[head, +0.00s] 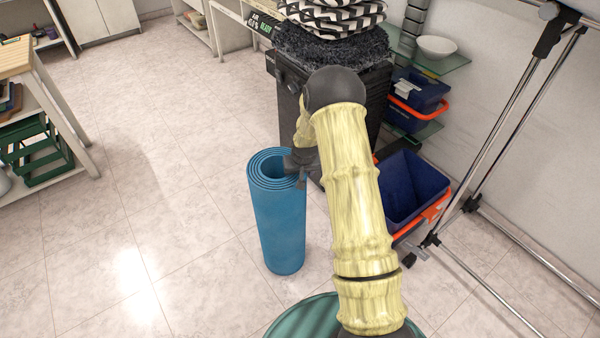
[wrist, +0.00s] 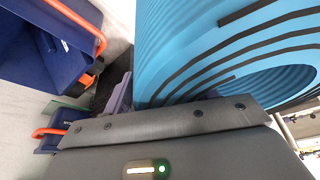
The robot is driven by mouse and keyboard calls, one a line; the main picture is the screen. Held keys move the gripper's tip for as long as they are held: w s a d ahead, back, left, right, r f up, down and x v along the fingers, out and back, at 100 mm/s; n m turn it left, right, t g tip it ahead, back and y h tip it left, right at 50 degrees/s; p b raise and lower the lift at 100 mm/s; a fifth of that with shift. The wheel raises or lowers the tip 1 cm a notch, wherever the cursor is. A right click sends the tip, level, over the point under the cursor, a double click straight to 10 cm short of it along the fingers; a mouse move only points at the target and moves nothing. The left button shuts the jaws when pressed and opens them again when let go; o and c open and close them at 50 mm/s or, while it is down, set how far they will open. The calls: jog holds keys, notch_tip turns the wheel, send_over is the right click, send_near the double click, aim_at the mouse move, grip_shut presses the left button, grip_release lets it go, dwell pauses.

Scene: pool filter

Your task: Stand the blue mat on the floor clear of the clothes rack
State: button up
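The blue mat (head: 280,225) is rolled up and stands roughly upright on the tiled floor, left of the clothes rack and apart from it. I cannot tell whether its lower end bears fully on the floor. My gripper (head: 297,168) is at the right side of the mat's top rim, with a dark part over the roll's opening. In the wrist view the rolled layers of the mat (wrist: 185,50) are right against the gripper body. The fingertips are hidden, so their grip on the rim cannot be seen. The chrome clothes rack (head: 510,112) stands at the right.
A black cabinet with a dark shaggy cushion (head: 330,45) stands behind the mat. Blue bins with orange handles (head: 408,185) sit between the cabinet and the rack. A shelf with green crates (head: 35,150) is at the left. The floor left of the mat is clear.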

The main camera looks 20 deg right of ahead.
jog(key=shift+r, duration=0.1)
jog(key=p+v, duration=0.2)
jog(key=v, duration=0.8)
jog(key=shift+s+r, duration=0.1)
jog(key=shift+r, duration=0.3)
jog(key=shift+s+r, duration=0.25)
jog(key=shift+r, duration=0.25)
jog(key=shift+s+a+r, duration=0.2)
jog(key=shift+s+r, duration=0.05)
jog(key=shift+r, duration=0.05)
jog(key=s+a+r, duration=0.2)
jog(key=s+r, duration=0.1)
jog(key=s, duration=0.5)
jog(key=s+a+r+n+g, duration=0.1)
jog(key=s+r, duration=0.3)
jog(key=s, duration=0.4)
jog(key=s+a+r, duration=0.3)
jog(key=s, duration=0.5)
jog(key=shift+s+r+n+g, duration=0.2)
jog(key=shift+s+n+g, duration=0.05)
jog(key=shift+n+g, duration=0.05)
jog(key=shift+a, duration=0.15)
